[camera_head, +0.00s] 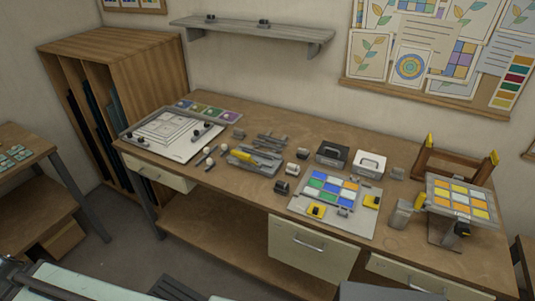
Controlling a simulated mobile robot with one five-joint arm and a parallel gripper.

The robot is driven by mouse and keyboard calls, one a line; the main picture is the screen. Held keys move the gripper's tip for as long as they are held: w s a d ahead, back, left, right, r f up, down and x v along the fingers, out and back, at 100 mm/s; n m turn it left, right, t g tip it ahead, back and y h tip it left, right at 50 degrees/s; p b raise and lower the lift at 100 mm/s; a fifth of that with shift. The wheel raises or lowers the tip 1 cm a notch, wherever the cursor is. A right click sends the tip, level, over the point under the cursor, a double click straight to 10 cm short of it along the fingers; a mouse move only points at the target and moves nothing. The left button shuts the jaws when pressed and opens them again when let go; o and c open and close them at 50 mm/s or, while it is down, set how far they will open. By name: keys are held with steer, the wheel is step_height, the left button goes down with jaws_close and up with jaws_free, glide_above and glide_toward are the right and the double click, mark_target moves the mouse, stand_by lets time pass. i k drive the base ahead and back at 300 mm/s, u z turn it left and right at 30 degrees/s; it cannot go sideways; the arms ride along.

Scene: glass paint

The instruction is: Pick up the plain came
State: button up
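Several thin grey strips (270,141) lie close together at the back middle of the wooden workbench (225,190). They look like cames, but they are too small for me to tell which is the plain came. In front of them a grey tray (240,163) holds a yellow-handled tool (258,157) and other grey pieces. My gripper is not visible in this view.
A coloured glass panel (330,187) lies on a grey board with yellow blocks. An orange-and-white panel (461,197) stands raised at right. A drawing board (168,133) lies left. Dark and white boxes (333,155) stand at the back. Bare wood separates these groups.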

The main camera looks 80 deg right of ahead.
mark_target(247, 149)
steer(key=z, duration=2.35)
steer(key=k, duration=0.25)
steer(key=z, duration=0.1)
